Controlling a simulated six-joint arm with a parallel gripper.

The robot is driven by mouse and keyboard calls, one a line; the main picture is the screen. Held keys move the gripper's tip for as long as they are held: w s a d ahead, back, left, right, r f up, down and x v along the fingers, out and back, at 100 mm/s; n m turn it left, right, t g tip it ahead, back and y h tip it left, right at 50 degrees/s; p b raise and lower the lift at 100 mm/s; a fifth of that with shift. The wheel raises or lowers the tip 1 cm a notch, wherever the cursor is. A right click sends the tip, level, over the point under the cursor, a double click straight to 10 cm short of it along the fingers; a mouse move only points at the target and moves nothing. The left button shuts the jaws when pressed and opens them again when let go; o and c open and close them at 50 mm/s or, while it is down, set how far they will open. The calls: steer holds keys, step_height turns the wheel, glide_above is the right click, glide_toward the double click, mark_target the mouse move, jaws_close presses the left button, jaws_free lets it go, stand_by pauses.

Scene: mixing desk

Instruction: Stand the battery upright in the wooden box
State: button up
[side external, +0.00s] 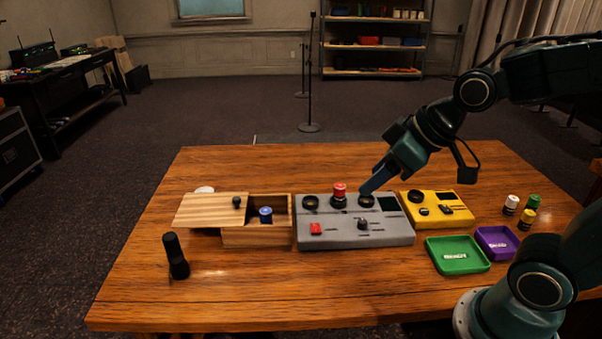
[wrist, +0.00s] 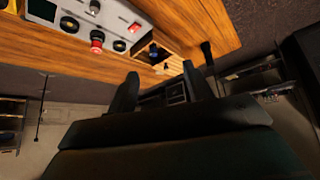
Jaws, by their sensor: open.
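The wooden box (side external: 256,237) stands on the table's left half, with its lid (side external: 212,210) slid off to the left. Its open compartment holds a dark, blue-topped cylinder (side external: 265,215), upright; I cannot tell whether this is a battery. The box also shows in the wrist view (wrist: 178,50). Small white (side external: 511,204), green (side external: 534,201) and yellow (side external: 526,219) battery-like cylinders stand at the table's right. My gripper (side external: 368,189) is above the right side of the grey mixer (side external: 345,240), apart from the box. In the wrist view my gripper (wrist: 160,90) is open and empty.
A red knob-like cylinder (side external: 339,190) rises from the mixer, close left of my gripper. A yellow device (side external: 440,210), green tray (side external: 458,262) and purple tray (side external: 497,253) are on the right. The front-middle table is clear.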

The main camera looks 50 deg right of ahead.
steer(key=s+d+r+m+g+h, duration=0.1)
steer(key=s+d+r+m, duration=0.1)
steer(key=s, duration=0.7)
steer(key=shift+s+r+m, duration=0.25)
steer(key=shift+s+m, duration=0.05)
steer(key=shift+s, duration=0.1)
